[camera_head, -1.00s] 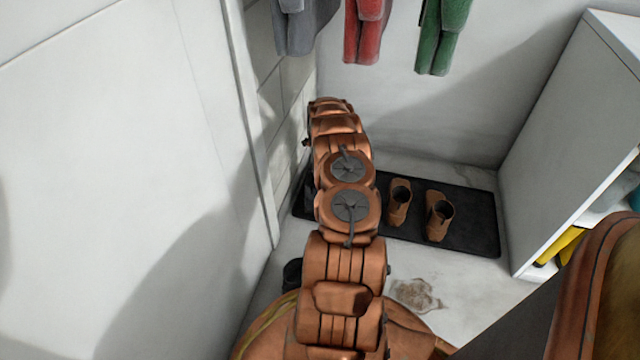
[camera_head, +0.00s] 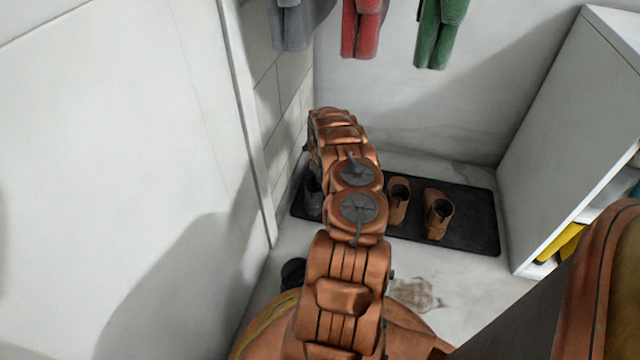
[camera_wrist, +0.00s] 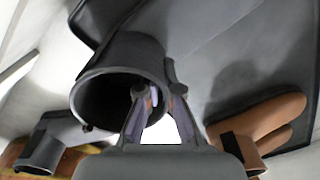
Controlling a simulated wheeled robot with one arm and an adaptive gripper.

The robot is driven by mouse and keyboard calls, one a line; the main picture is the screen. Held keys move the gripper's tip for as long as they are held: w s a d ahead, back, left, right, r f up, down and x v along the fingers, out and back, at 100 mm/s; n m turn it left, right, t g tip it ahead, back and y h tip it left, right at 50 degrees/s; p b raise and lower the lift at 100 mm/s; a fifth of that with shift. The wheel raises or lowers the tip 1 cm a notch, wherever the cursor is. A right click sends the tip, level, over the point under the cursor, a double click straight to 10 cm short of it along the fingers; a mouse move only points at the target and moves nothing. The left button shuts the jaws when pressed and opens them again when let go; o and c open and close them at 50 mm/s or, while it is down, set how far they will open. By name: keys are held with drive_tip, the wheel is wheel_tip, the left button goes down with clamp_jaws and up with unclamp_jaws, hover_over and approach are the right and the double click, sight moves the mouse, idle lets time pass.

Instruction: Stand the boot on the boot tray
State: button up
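The dark grey boot (camera_head: 313,196) shows in part at the left end of the black boot tray (camera_head: 470,222), beside my arm. In the wrist view its wide round shaft opening (camera_wrist: 105,100) faces the camera and looks upright. My gripper (camera_wrist: 157,98) is at the near right part of the rim, with its fingers close together around the shaft wall. It appears shut on the boot. My arm hides the gripper in the head view. Whether the sole touches the tray is hidden.
Two brown shoes (camera_head: 437,214) stand on the tray right of the boot. Another dark boot (camera_head: 293,272) is on the floor near my base. A muddy patch (camera_head: 418,293) lies before the tray. A wall is close on the left; a white cabinet (camera_head: 560,130) stands right.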

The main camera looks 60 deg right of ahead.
drive_tip(key=o, duration=0.5)
drive_tip(key=shift+r, duration=0.1)
wheel_tip(320, 180, up, 12)
drive_tip(key=p, duration=0.4)
idle(0.6)
